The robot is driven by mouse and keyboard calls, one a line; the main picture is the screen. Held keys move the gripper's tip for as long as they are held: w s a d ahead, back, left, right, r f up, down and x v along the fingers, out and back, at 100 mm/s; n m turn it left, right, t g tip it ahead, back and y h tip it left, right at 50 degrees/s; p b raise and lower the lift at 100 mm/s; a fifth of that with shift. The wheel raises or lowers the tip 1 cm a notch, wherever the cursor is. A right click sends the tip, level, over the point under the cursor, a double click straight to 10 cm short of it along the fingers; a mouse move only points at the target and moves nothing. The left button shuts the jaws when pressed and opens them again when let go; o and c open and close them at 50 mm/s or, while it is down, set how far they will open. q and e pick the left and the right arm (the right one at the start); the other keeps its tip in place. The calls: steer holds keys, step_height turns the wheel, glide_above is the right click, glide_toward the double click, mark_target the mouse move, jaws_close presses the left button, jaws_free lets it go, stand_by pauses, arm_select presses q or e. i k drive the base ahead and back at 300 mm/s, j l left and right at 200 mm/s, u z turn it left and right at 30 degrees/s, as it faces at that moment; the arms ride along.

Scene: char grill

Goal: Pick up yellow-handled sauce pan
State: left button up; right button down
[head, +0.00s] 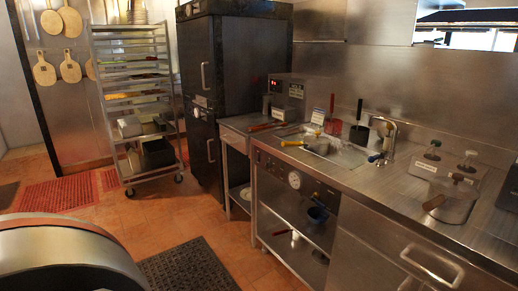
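A small metal pan (318,148) sits in the sink basin (346,156) on the steel counter at centre right. A brown handle (292,143) points left from it, and a small yellow piece (314,133) shows just behind its rim. I cannot tell whether that yellow piece is its handle. Another small blue and yellow item (376,157) lies at the basin's right edge by the faucet. A dark blue pan (318,215) sits on the shelf under the counter, with a handle angled up. Neither of my grippers shows.
A red scoop (333,126) stands behind the basin, and the faucet (389,142) rises at its right. A wheeled rack (130,85) stands left. Tiled floor (218,222) is open before the counter, with a dark mat (190,268).

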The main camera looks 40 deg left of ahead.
mark_target(322, 151)
steer(key=i+l+u, duration=0.1)
steer(key=u, duration=0.3)
steer(key=i+l+u, duration=0.1)
steer(key=l+u, duration=0.15)
steer(key=u, duration=0.15)
steer(key=l+u, duration=0.2)
steer(key=u, duration=0.2)
steer(key=l+u, duration=0.4)
steer(key=l, duration=0.6)
steer(key=i, duration=0.05)
